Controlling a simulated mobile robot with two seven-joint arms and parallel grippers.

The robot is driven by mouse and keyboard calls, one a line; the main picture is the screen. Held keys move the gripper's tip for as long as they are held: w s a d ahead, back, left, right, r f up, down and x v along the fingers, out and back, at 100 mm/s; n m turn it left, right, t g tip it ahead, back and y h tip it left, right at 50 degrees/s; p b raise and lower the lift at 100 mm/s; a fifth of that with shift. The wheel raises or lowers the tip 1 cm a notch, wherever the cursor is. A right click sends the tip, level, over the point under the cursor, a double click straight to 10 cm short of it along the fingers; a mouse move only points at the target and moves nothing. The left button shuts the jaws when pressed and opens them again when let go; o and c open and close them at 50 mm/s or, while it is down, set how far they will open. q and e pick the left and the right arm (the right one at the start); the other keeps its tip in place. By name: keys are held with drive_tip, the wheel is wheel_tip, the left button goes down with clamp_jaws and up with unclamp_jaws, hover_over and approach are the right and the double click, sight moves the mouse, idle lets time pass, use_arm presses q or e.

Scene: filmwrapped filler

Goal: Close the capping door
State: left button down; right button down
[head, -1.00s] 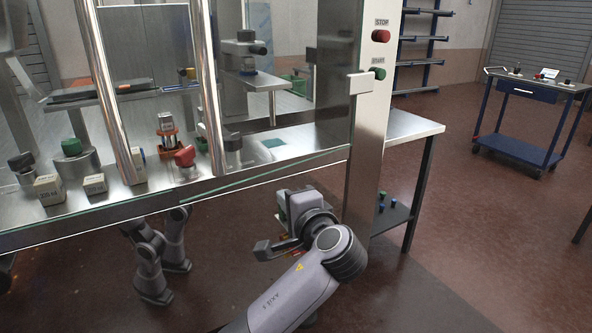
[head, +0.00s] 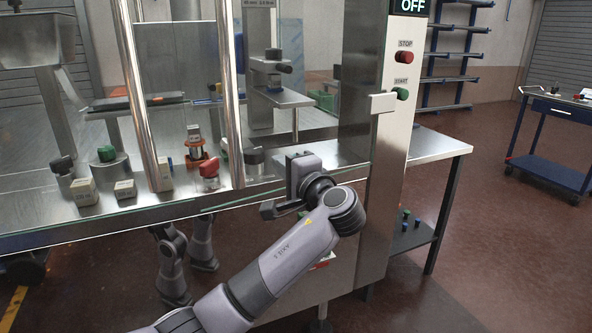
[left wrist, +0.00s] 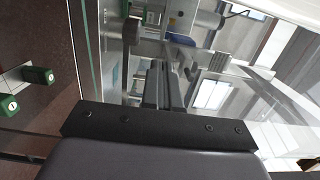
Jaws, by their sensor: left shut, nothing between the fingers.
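The capping machine has glass door panels with upright chrome bars, one on the left (head: 138,95) and one near the middle (head: 229,95). A clear glass panel (head: 325,125) spans from the middle bar to the steel post (head: 395,170). I cannot tell from these views how far it stands open. My left gripper (head: 283,190) is in front of the machine's lower glass edge, below that panel. Its dark fingers (left wrist: 163,78) lie close together and empty in the left wrist view, near glass and metal. Contact with the door cannot be told. My right gripper is not in view.
The post carries a red STOP button (head: 403,57), a green START button (head: 400,94), an OFF display (head: 409,6) and a pale bracket (head: 383,103). Knobs and small boxes (head: 84,190) stand inside. A side table (head: 440,146) is right; a blue cart (head: 550,170) stands farther right.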

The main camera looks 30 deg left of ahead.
sight(266, 152)
use_arm(q)
drive_tip(key=p+x, duration=0.1)
drive_tip(key=x, duration=0.3)
drive_tip(key=shift+w+a, duration=0.25)
drive_tip(key=shift+a, duration=0.1)
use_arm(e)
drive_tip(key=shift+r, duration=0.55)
